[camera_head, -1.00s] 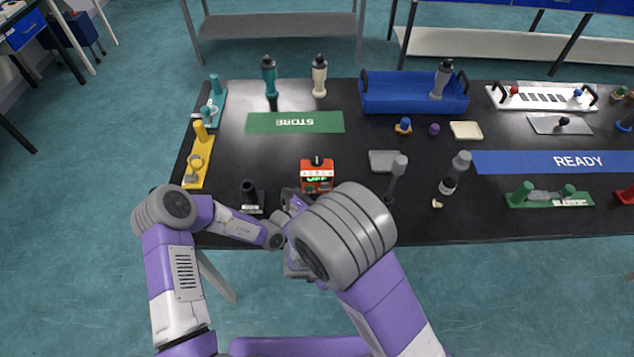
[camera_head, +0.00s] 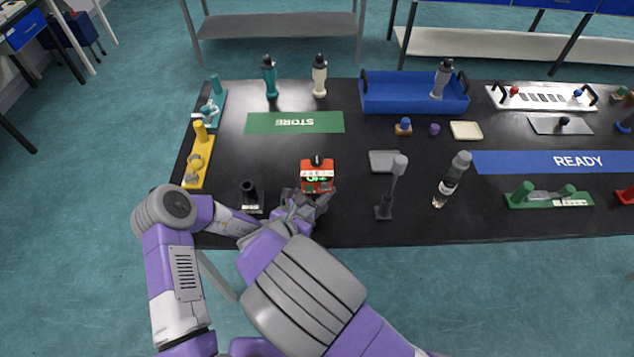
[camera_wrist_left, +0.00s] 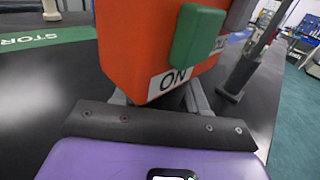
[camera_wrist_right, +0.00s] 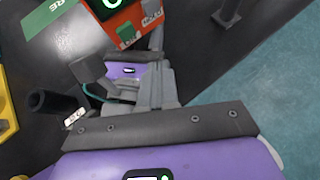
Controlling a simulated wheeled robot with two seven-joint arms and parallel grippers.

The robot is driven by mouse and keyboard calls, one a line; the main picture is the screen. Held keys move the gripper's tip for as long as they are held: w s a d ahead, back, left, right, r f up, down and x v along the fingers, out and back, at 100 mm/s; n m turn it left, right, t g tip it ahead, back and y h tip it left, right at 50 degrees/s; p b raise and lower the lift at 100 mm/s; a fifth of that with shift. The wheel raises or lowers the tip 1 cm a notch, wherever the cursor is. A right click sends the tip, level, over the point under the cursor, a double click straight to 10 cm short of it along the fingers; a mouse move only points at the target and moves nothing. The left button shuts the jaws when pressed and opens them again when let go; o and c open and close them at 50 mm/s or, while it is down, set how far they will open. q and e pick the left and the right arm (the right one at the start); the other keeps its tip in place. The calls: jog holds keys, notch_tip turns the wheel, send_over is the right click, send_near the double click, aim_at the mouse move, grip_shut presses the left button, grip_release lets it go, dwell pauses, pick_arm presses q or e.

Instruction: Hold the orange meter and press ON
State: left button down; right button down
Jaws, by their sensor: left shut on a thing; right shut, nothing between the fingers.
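The orange meter (camera_head: 317,172) stands upright near the table's front edge, its display lit green. In the left wrist view the meter (camera_wrist_left: 140,50) is close above my left gripper (camera_wrist_left: 185,98), which is shut on it from below; the held part is mostly hidden. Its green button (camera_wrist_left: 197,38) is above an ON label (camera_wrist_left: 172,82). In the right wrist view the green button (camera_wrist_right: 126,31) is uncovered. My right gripper (camera_wrist_right: 157,60) is shut and empty, just in front of the meter's lower side. I cannot tell whether it touches.
A black upright holder (camera_head: 250,195) stands left of the grippers. A green STORE mat (camera_head: 295,122) lies behind the meter, and a blue READY mat (camera_head: 550,161) at right.

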aim_at(315, 192)
jog(key=shift+w, duration=1.8)
dwell(0.6)
jog(key=shift+w, duration=0.45)
jog(key=shift+w, duration=0.25)
dwell(0.4)
jog(key=shift+s, duration=0.7)
jog(key=s, duration=0.6)
dwell(0.5)
